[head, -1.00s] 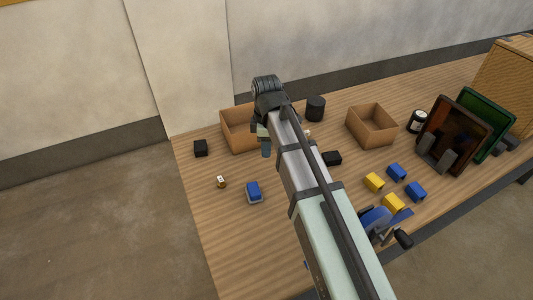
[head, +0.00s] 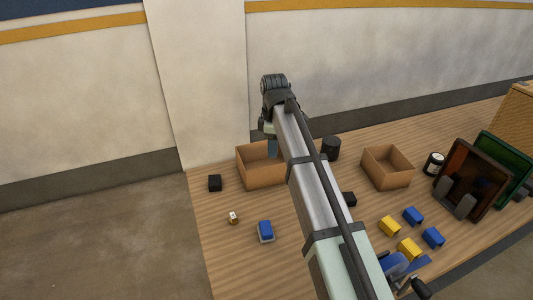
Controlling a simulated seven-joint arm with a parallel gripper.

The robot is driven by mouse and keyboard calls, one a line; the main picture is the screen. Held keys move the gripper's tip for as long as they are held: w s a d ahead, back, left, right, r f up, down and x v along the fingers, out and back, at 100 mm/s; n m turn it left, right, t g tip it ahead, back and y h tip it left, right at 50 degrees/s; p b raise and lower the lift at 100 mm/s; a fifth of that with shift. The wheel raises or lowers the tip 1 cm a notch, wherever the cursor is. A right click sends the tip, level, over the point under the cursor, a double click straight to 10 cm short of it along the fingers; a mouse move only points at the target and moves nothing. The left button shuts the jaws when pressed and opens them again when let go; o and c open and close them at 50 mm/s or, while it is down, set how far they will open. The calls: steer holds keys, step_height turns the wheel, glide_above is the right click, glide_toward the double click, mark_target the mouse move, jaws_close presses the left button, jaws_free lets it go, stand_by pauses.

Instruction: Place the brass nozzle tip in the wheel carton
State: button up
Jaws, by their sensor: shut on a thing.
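My gripper (head: 270,144) points down above the left open cardboard carton (head: 262,175), near its back edge. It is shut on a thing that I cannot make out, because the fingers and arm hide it. A second open carton (head: 388,178) stands to the right. No markings show which one is the wheel carton. I cannot clearly identify the brass nozzle tip. A small brownish thing with a white top (head: 233,218) stands on the table in front of the left carton.
A black block (head: 215,183) and a blue block on a grey base (head: 265,231) lie on the wooden table. A dark cylinder (head: 331,148) stands between the cartons. Blue and yellow blocks (head: 410,248), a white-labelled jar (head: 433,163) and tilted bins (head: 468,180) are at the right.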

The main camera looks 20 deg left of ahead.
glide_above(266, 165)
steer(key=s+d, duration=0.2)
steer(key=s, duration=0.1)
steer(key=shift+s+a+f, duration=0.1)
steer(key=shift+s+f, duration=0.05)
steer(key=shift+f, duration=3.7)
steer(key=shift+s+a+f, duration=0.1)
steer(key=shift+f, duration=3.75)
steer(key=o, duration=1.1)
steer(key=shift+f, duration=0.1)
step_height(266, 165, up, 12)
steer(key=shift+r, duration=0.15)
